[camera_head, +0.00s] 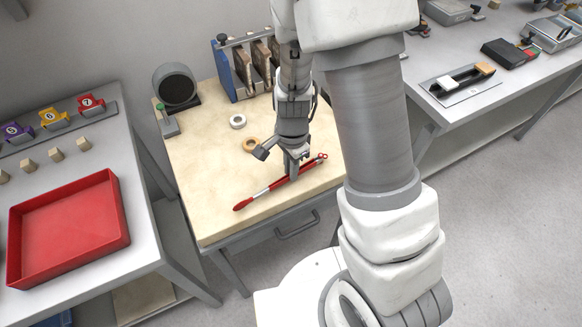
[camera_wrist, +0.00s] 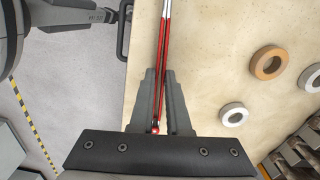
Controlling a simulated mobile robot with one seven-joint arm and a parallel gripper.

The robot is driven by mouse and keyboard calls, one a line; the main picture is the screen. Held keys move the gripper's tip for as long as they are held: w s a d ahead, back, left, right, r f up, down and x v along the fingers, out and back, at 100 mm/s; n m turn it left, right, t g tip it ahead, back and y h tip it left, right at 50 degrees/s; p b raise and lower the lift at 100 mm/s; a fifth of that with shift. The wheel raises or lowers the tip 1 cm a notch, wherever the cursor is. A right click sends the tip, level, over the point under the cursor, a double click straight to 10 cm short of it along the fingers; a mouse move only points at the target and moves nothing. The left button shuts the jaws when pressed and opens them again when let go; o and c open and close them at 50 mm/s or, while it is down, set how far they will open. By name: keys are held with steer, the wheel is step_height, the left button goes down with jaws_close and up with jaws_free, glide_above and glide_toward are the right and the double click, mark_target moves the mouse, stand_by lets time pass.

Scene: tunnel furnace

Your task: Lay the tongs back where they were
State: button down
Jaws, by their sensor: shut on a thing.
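The red tongs (camera_head: 261,193) with a pale middle part lie lengthwise near the front edge of the cream-topped table (camera_head: 215,215) in the head view. My gripper (camera_head: 292,174) points down at the tongs' right part, close to the ring end. In the wrist view my gripper (camera_wrist: 168,80) is shut on the tongs (camera_wrist: 165,40), with the red shafts running between its fingers. The tongs are at or just above the tabletop; I cannot tell if they touch it. The fingers hide a short part of them.
An orange ring (camera_head: 250,145) and a white ring (camera_head: 237,121) lie behind the tongs. A dark round-faced device (camera_head: 175,88) and a blue rack (camera_head: 225,75) stand at the back. A red tray (camera_head: 70,232) is on the left bench. The table's front left is clear.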

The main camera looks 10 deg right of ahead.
steer(key=shift+f, duration=0.3)
stand_by(0.4)
steer(key=c, duration=0.8)
jaws_free()
steer(key=shift+r, duration=0.1)
step_height(320, 180, up, 17)
steer(key=p, duration=0.3)
steer(key=shift+r+p, duration=0.2)
steer(key=shift+p, duration=0.15)
steer(key=shift+d, duration=0.1)
steer(key=s+d+r+n+t, duration=0.2)
steer(key=s+r+n, duration=0.4)
steer(key=r, duration=0.2)
steer(key=s+d+r+n+t, duration=0.2)
steer(key=s+r+n+t, duration=0.1)
steer(key=s+r+n, duration=0.3)
step_height(320, 180, up, 2)
steer(key=shift+d+n+t, duration=0.3)
steer(key=shift+d+n, duration=0.05)
steer(key=shift+n, duration=0.25)
